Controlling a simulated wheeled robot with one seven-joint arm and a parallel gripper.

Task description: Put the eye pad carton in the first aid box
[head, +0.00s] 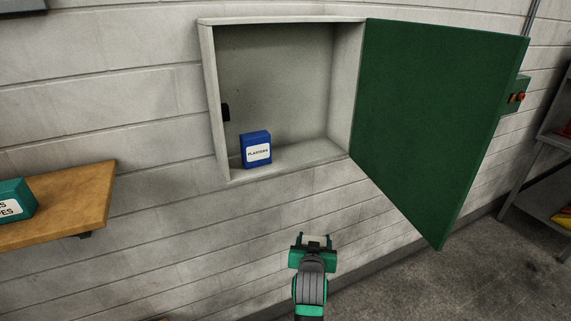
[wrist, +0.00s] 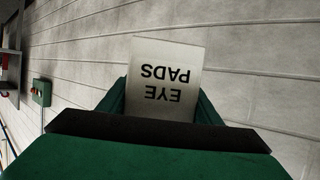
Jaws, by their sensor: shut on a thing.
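The first aid box (head: 207,95) is a pale wall cabinet with its green door (head: 440,115) swung wide open to the right. Inside, a blue plasters carton (head: 256,149) stands at the left of the floor. My gripper (head: 314,240) is below the box and in front of the wall. It is shut on the white eye pad carton (wrist: 165,75), whose label reads upside down in the wrist view. In the head view only a small pale part of the carton shows between the fingers.
The box floor right of the plasters carton is clear. A wooden shelf (head: 75,215) at left carries a teal carton (head: 14,200). The open door's lower corner hangs right of my gripper. A grey rack (head: 545,180) stands at far right.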

